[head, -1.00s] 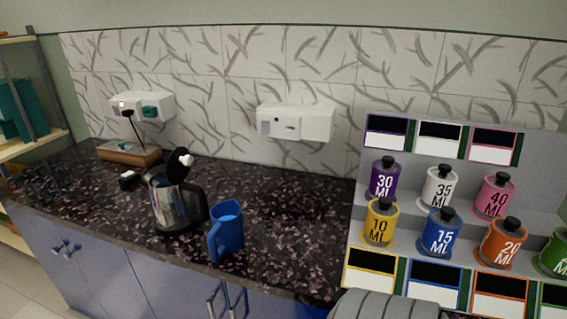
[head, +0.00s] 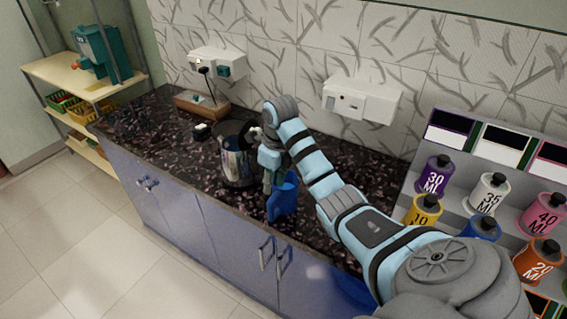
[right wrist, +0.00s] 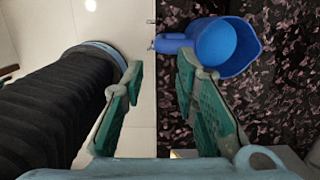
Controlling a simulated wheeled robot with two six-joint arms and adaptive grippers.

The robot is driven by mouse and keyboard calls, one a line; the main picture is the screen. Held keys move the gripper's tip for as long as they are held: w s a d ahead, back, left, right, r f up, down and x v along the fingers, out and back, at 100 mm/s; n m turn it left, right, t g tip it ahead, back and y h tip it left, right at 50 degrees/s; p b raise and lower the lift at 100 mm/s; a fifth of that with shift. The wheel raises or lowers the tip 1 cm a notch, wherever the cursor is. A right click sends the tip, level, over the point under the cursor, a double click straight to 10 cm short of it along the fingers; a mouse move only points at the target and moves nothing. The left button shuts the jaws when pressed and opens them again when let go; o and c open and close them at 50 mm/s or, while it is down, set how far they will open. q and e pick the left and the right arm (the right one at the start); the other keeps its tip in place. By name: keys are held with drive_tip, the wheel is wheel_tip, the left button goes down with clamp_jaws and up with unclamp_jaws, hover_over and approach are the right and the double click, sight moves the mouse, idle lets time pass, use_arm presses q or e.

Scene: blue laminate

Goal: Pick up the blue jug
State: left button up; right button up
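The blue jug (head: 284,203) stands upright on the dark speckled counter near its front edge. In the right wrist view the jug (right wrist: 228,47) is at the top right, seen from above, with its handle pointing left. My right gripper (head: 270,183) is just above and beside the jug, partly covering it in the head view. In the right wrist view its teal fingers (right wrist: 160,72) are wide apart with nothing between them. The handle lies just beyond the fingertips, across the gap. I cannot tell if they touch it. My left gripper is not in view.
A metal kettle (head: 237,168) stands on the counter just left of the jug. A rack with coloured bottles (head: 432,175) stands at the right. Wall sockets (head: 362,99) are behind. The counter's front edge is close to the jug; open floor lies in front.

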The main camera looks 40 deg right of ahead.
sight(269, 212)
drive_tip(key=f+b, duration=0.4)
drive_tip(key=w+f+b, duration=0.1)
drive_tip(key=f+b, duration=0.2)
drive_tip(key=f, duration=0.1)
drive_tip(key=f+b, duration=0.4)
drive_tip(key=shift+w+a+f+b, duration=0.1)
drive_tip(key=shift+w+a+b, duration=0.1)
drive_tip(key=shift+b, duration=0.1)
wheel_tip(269, 212, down, 2)
drive_tip(key=shift+w+f+p, duration=0.1)
drive_tip(key=shift+f+p, duration=0.05)
drive_tip(key=shift+p, duration=0.2)
drive_tip(key=shift+w+f, duration=0.1)
drive_tip(key=shift+f, duration=0.05)
clamp_jaws()
